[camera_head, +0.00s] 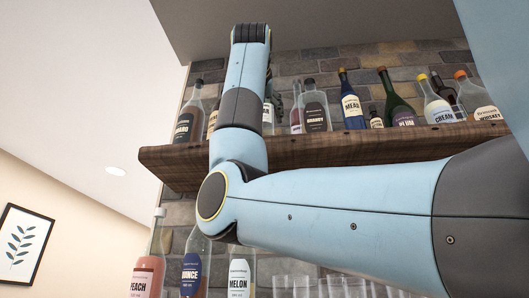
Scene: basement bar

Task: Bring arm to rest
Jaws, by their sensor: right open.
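My right arm (340,205) comes in from the right, bends at a joint low in the middle and rises in front of the wooden shelf. My right gripper (275,97) shows only as a small dark part beside the upper arm link, at the height of the bottles. It is open, and I see nothing held in it. Most of it is hidden behind the arm. My left gripper is out of view.
The wooden shelf (360,146) holds several bottles, among them a blue one (351,104) and a green one (394,102). Below stand a peach bottle (147,272), a melon bottle (240,274) and clear glasses (335,288). A framed picture (22,243) hangs at left.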

